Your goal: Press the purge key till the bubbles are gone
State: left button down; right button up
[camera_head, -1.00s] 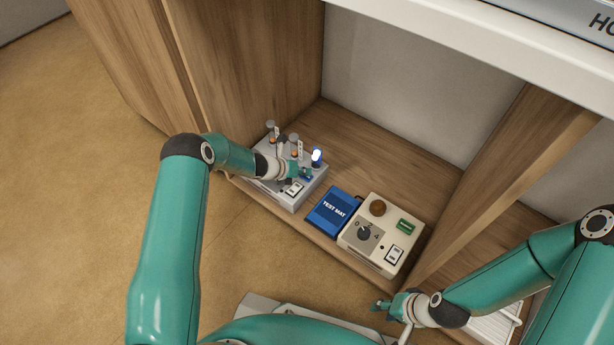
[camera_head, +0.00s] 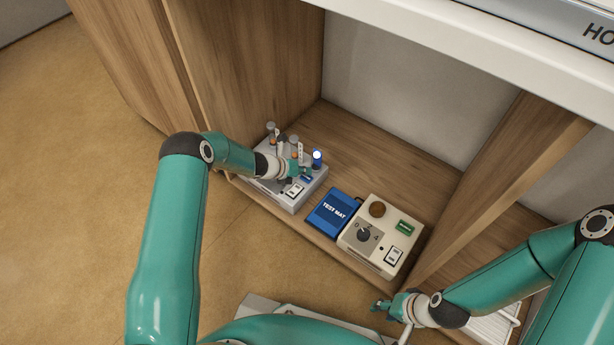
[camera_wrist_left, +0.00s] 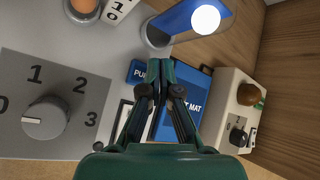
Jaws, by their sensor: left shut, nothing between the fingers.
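The grey unit (camera_head: 285,199) stands on the left of the wooden shelf. Its blue key (camera_head: 306,178) also shows in the left wrist view (camera_wrist_left: 136,73), where only "PU" of its label is readable; the rest is hidden behind my fingers. A blue tube with a bright white round top (camera_head: 317,158) stands behind the key; I cannot make out bubbles in it. My left gripper (camera_head: 304,170) is shut and empty, its tips just beside and over the key's edge; contact cannot be told. My right gripper (camera_head: 379,304) is low at the right, away from the unit, too small to read.
A blue test mat (camera_head: 333,212) lies right of the unit, then a cream box (camera_head: 370,258) with a dial and switches. Wooden side panels (camera_head: 245,80) enclose the shelf.

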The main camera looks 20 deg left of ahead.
aim_at(305, 178)
pick_arm(q)
jog(key=shift+r+p, duration=1.85)
jog(key=shift+r, duration=0.7)
jog(key=shift+f, duration=0.1)
